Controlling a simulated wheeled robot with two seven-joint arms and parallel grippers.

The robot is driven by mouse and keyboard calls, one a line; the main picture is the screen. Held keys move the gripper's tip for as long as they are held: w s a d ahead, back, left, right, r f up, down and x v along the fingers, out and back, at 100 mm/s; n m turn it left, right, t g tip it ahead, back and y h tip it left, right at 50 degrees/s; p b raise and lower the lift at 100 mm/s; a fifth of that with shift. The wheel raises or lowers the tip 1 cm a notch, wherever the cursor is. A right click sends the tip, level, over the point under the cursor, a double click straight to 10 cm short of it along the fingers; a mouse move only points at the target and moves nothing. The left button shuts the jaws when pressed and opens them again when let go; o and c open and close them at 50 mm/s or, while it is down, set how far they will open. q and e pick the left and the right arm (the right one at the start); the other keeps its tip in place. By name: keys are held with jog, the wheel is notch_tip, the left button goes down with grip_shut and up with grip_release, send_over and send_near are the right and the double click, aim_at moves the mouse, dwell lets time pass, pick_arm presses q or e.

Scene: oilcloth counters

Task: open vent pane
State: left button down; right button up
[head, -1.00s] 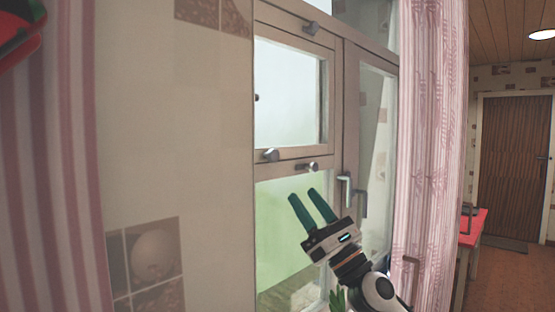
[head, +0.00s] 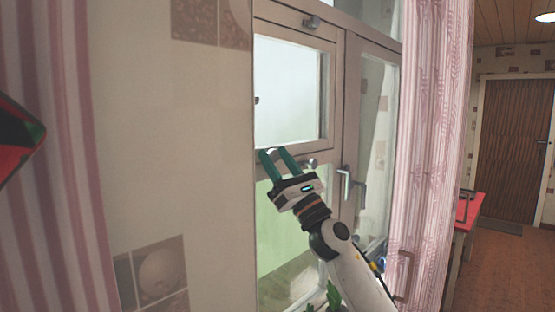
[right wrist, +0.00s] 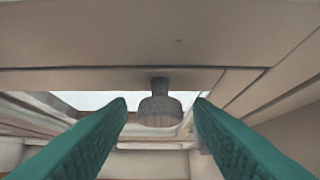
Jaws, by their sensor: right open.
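The vent pane (head: 290,92) is the small upper left pane of the window, with a frosted light glass in a beige frame. It looks shut in its frame. My right gripper (head: 274,152) is open at the pane's lower rail, pointing up. A grey knob (head: 271,152) on that rail shows behind and between its fingertips. In the right wrist view the knob (right wrist: 160,108) stands between the two green fingers (right wrist: 160,104), with gaps on both sides; I see no grip on it. My left gripper is not in view.
Window handles (head: 345,183) are further right. A pink striped curtain (head: 432,130) hangs at right, another (head: 50,220) at left. A red and dark green shape (head: 15,140), unclear, is at the left edge.

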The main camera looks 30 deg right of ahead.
grip_shut()
jog(key=shift+s, duration=0.1)
jog(key=shift+s+d+f+y, duration=0.1)
jog(key=shift+s+d+y, duration=0.05)
jog(key=shift+y, duration=0.25)
jog(key=s+d+n+g+y+b, duration=0.4)
jog(key=s+d+g+y, duration=0.3)
jog(key=d, duration=0.3)
jog(key=s+d+n+g+y+b, duration=0.4)
jog(key=s+d+g+y, duration=0.4)
jog(key=d, duration=0.3)
jog(key=shift+d+n, duration=0.2)
jog(key=shift+n, duration=0.6)
